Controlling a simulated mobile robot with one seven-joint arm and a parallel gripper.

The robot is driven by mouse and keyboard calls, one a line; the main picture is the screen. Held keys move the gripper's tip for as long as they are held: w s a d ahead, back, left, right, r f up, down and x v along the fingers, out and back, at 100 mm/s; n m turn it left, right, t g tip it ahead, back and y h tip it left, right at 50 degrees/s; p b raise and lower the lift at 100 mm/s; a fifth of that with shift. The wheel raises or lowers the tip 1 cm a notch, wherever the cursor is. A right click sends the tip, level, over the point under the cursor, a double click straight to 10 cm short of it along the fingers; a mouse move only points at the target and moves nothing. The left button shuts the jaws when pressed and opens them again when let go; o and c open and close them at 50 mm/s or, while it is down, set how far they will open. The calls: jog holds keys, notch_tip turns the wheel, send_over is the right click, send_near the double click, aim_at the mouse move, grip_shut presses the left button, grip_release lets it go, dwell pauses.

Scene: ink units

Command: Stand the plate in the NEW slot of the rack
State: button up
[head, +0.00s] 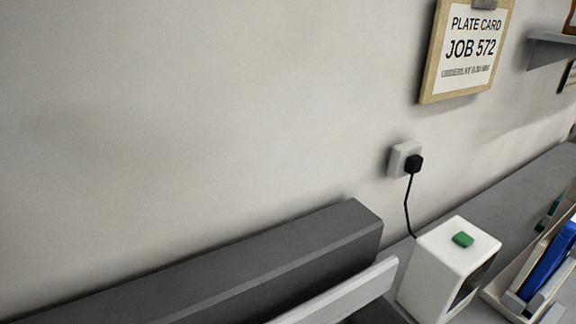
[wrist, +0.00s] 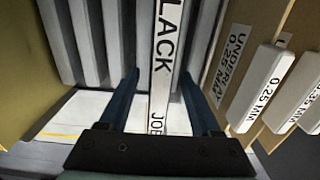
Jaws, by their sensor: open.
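My gripper (wrist: 160,80) shows in the wrist view with its two dark blue fingers apart. A pale, narrow upright piece (wrist: 163,60) with the letters "LACK" and, lower down, "JOB" stands between the fingers in the picture. A gap shows on each side of it, and its top is cut off by the frame. I cannot tell whether it is the task's plate. No NEW label is readable in either view, so I cannot pick out that slot. My gripper is not in the head view.
Several grey upright slabs (wrist: 85,40) stand left of the fingers. White tabs (wrist: 262,88) marked in MM stand close on the right. In the head view, a card (head: 468,50) reading "JOB 572" hangs above a white box (head: 450,265). A tray with a blue item (head: 550,255) is at the right edge.

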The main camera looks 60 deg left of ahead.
notch_tip(320, 180, up, 13)
jog(key=shift+p, duration=0.45)
notch_tip(320, 180, up, 5)
jog(key=p, duration=0.6)
dwell(0.5)
